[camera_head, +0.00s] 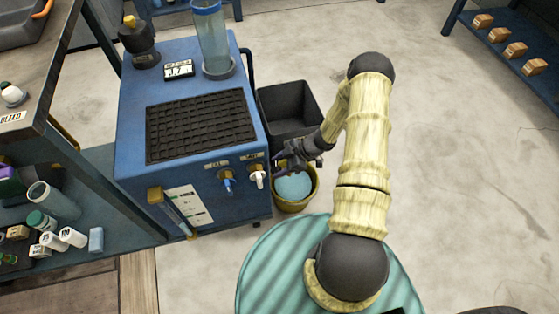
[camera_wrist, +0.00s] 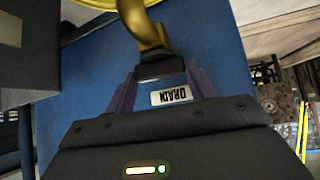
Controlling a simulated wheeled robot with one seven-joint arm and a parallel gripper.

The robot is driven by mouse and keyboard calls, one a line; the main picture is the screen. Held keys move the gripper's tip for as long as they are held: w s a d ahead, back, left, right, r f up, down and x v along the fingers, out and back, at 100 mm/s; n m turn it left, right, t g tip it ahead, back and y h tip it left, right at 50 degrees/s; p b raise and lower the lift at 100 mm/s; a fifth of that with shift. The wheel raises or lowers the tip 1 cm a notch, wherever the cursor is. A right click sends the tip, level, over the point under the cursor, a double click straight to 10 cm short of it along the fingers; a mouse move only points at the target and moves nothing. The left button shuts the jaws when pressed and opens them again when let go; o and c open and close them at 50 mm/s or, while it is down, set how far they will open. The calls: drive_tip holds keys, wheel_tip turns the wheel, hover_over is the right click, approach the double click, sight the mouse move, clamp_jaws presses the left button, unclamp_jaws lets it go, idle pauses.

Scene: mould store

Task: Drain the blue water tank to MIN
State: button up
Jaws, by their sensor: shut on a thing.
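The blue water tank cabinet (camera_head: 135,130) stands left of centre in the head view. A sight gauge (camera_head: 175,215) and a white scale plate (camera_head: 186,203) are at its front left; the level is too small to read. My gripper (camera_head: 284,162) is at the cabinet's right side, above a yellow bucket (camera_head: 312,203) with light blue water (camera_head: 294,186) in it. In the wrist view my gripper (camera_wrist: 163,85) is shut on the dark handle (camera_wrist: 162,66) of a brass drain tap (camera_wrist: 147,32), beside a DRAIN label (camera_wrist: 171,96). The tap's outlet is partly hidden.
A blue and a white tap (camera_head: 227,178) (camera_head: 256,176) stick out of the cabinet front. A black bin (camera_head: 290,105) stands behind the bucket. A shelf (camera_head: 105,190) with bottles and small boxes is at the left. The floor (camera_head: 455,150) at the right is clear.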

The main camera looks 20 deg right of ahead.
drive_tip(key=shift+w+n+g+p, duration=0.25)
drive_tip(key=shift+n+g+p, duration=0.1)
drive_tip(key=shift+n+g, duration=0.7)
drive_tip(key=o, duration=1)
drive_tip(key=shift+s+d, duration=0.1)
drive_tip(key=p+v, duration=0.2)
drive_tip(key=v, duration=0.6)
drive_tip(key=p+v, duration=0.3)
drive_tip(key=v, duration=0.6)
drive_tip(key=shift+s+d, duration=0.1)
drive_tip(key=shift+d, duration=0.1)
drive_tip(key=shift+r, duration=0.1)
